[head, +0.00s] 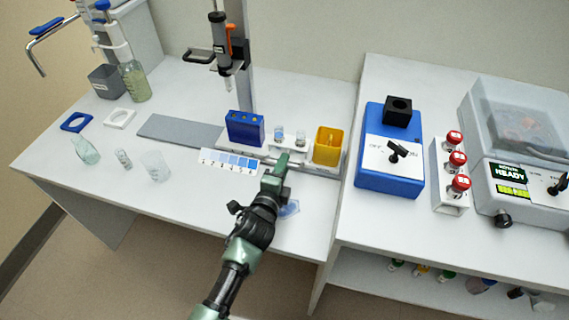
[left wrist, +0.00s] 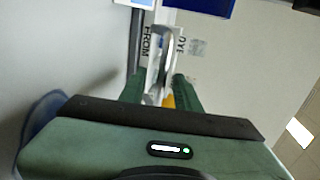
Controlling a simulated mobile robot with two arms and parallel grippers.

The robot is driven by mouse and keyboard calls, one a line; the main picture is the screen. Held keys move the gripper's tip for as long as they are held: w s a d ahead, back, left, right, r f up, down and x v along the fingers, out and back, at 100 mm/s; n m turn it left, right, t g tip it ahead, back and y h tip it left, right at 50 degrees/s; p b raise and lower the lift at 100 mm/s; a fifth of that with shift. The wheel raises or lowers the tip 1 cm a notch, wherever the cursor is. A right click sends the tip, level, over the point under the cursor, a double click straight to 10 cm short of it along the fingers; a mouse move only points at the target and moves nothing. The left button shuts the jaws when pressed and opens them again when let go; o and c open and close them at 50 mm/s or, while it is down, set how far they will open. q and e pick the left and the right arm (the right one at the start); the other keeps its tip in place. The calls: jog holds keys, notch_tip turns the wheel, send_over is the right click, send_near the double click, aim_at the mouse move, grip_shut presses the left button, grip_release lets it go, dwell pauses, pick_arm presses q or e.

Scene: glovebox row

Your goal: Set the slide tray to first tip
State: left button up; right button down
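The slide tray (head: 300,146) is a white carriage on a grey rail, carrying a blue block, two small clear vials and a yellow block. A white scale strip (head: 229,162) with numbered blue patches lies in front of it. My left gripper (head: 279,166) reaches the tray's front edge, just right of the strip. In the left wrist view, a metal handle (left wrist: 163,60) stands between the two green fingers (left wrist: 160,88). The fingers look apart, with the handle between them; contact is not clear. My right gripper is not in view.
A vertical stand with a pipette (head: 220,42) rises behind the tray. The rail (head: 178,130) is bare to the left. Loose glassware (head: 155,165) stands at left. A blue device (head: 388,172) and red-capped holder (head: 449,175) stand on the right bench.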

pick_arm(q)
jog(key=v, duration=0.6)
jog(key=shift+s, duration=0.25)
